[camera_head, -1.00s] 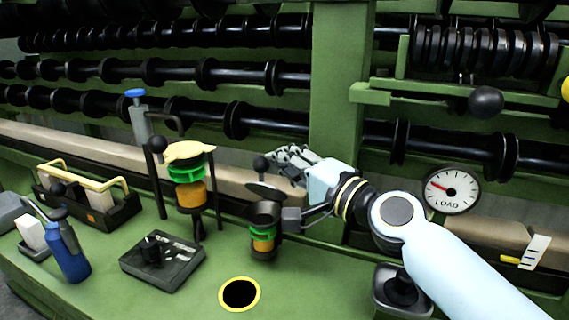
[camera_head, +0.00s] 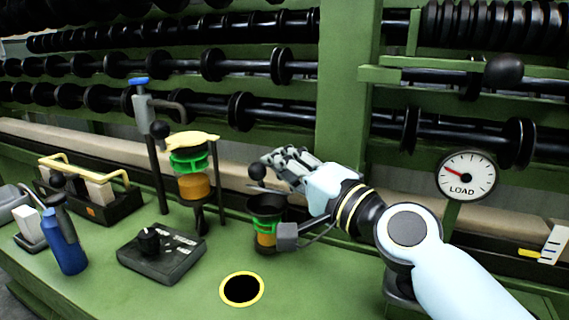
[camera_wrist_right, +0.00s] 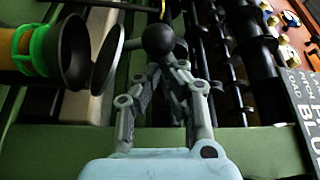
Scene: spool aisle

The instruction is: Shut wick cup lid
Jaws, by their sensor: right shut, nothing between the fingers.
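The wick cup (camera_head: 266,239) stands on the green bench, with a dark flared mouth, a green band and an orange body. In the right wrist view the cup (camera_wrist_right: 42,50) is at the left. Its dark round lid (camera_wrist_right: 106,57) is apart from the mouth, with a gap between them, so it is partly open. A black ball knob (camera_head: 257,172) shows by the lid, and in the wrist view (camera_wrist_right: 158,40) it is just ahead of my fingers. My right gripper (camera_head: 277,160) is shut and empty beside the knob; contact is unclear. My left gripper is not in view.
A yellow-topped stand (camera_head: 190,139) is left of the cup. A dark control box (camera_head: 160,257) and a yellow-ringed hole (camera_head: 241,290) are in front. A LOAD gauge (camera_head: 467,175) stands right. Rows of black spools (camera_head: 200,66) lie behind.

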